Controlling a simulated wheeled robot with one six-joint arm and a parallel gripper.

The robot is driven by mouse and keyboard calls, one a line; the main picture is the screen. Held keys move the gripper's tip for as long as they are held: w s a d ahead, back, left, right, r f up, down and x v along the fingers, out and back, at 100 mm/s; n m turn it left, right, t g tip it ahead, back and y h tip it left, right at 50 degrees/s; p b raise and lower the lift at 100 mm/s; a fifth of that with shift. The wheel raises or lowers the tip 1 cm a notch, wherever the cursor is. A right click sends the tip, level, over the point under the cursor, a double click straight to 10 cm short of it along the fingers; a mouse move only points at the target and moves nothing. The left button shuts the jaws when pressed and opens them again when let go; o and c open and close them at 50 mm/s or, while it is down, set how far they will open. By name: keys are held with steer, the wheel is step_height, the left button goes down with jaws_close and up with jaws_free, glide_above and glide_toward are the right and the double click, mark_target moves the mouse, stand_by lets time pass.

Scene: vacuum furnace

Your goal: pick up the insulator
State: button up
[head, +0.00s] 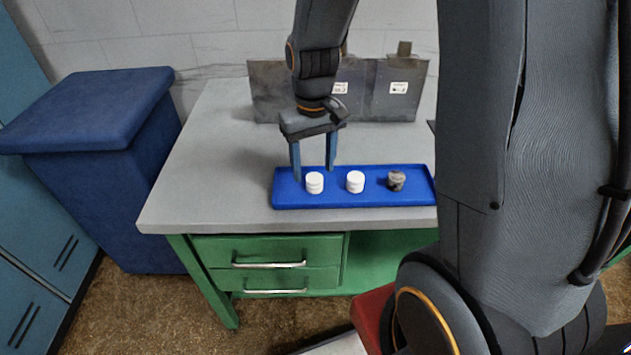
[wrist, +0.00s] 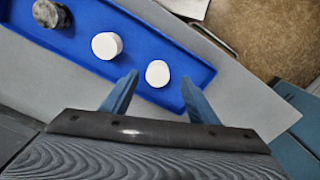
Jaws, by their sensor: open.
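Two white ribbed insulators and one dark, dirty grey one stand upright in a row on a blue tray (head: 290,203). The left white insulator (head: 314,183) is nearest my gripper (head: 314,176); the middle white insulator (head: 355,182) and the dark insulator (head: 396,181) stand to its right. My gripper is open and empty, fingers pointing down, above and just behind the left insulator. In the wrist view that white insulator (wrist: 157,73) shows ahead, between the spread fingers (wrist: 158,88), not touching them. The middle insulator (wrist: 107,45) and dark one (wrist: 50,14) lie to the left there.
The tray lies on a grey worktop (head: 215,160) with green drawers (head: 268,262) below. Grey metal panels (head: 275,90) with labels stand behind it. A blue bin (head: 100,120) is at the left. The worktop left of the tray is clear.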

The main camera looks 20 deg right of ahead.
mark_target(314, 178)
steer(key=shift+w+d+f+p, duration=0.15)
steer(key=shift+f+p, duration=0.3)
steer(key=shift+f, duration=1.6)
steer(key=c, duration=1.2)
steer(key=shift+r, duration=0.1)
